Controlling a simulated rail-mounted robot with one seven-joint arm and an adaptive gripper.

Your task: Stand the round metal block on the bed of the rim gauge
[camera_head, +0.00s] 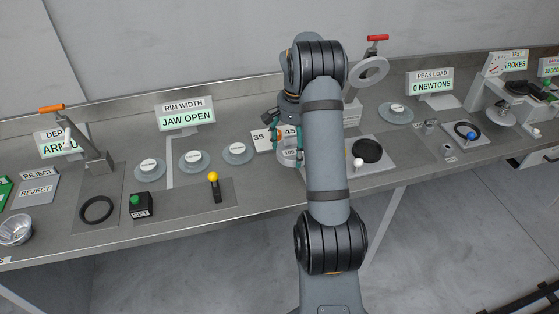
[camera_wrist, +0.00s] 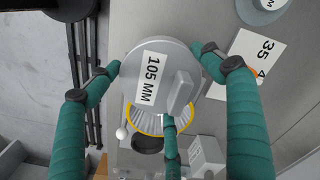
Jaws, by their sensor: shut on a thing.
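The round metal block (camera_wrist: 150,62) is a grey disc with a raised bar and a "105 MM" label. In the wrist view my gripper's (camera_wrist: 156,72) teal fingers close around it. In the head view my gripper (camera_head: 287,142) is at the bench's middle, partly behind my arm, and the block (camera_head: 288,158) shows between its fingers. I cannot tell whether the block touches the bench. The rim gauge display (camera_head: 186,113) reads "JAW OPEN". Left of my gripper, the gauge's apparent bed (camera_head: 180,204) is a dark flat plate with a yellow-knobbed lever (camera_head: 214,187) on it.
A ribbed thing with a yellow band (camera_wrist: 143,122) shows beyond the block. Cards marked 35 and 45 (camera_wrist: 256,52) lie beside it. Several labelled grey discs (camera_head: 194,160) stand behind the plate.

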